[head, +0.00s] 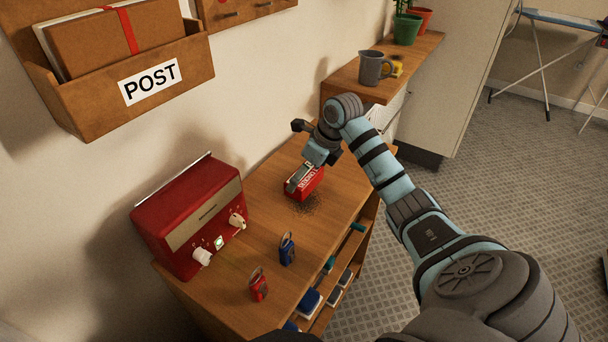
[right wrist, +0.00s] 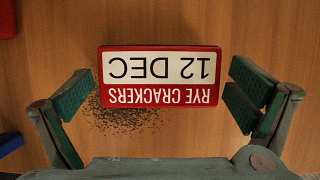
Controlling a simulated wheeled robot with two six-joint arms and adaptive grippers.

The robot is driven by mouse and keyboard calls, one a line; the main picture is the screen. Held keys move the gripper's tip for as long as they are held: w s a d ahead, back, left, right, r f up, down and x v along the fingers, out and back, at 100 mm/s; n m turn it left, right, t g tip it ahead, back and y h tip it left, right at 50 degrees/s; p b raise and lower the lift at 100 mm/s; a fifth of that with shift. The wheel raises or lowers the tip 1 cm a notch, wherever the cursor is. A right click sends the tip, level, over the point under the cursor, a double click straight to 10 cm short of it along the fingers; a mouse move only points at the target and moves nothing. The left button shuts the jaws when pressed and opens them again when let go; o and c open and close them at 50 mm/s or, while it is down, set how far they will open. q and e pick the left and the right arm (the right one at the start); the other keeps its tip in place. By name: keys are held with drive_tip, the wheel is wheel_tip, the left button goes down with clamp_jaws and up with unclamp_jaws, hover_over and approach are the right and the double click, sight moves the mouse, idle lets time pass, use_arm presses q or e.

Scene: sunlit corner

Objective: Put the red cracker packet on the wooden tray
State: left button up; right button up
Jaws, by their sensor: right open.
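The red cracker packet (head: 304,183) with a white label lies on the wooden tabletop beside the wall. In the right wrist view the packet (right wrist: 160,93) reads "RYE CRACKERS 12 DEC" upside down. My right gripper (head: 300,180) is over it, fingers pointing down. The right wrist view shows the gripper (right wrist: 159,92) open, one green-padded finger beyond each short end of the packet, with small gaps. I cannot tell how far down the fingertips reach. No separate wooden tray can be made out. My left gripper is out of view.
Dark crumbs (head: 310,207) are scattered beside the packet. A red radio (head: 190,215), a blue tag-like item (head: 287,250) and a red one (head: 259,285) stand nearer on the table. A grey jug (head: 374,70) stands on the higher wooden surface behind. A POST holder (head: 150,82) hangs on the wall.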

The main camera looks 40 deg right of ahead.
drive_tip(key=shift+w+f, duration=0.15)
drive_tip(key=shift+f, duration=0.35)
drive_tip(key=c, duration=1)
drive_tip(key=shift+r, duration=0.1)
wheel_tip(320, 180, up, 20)
drive_tip(key=p, duration=0.9)
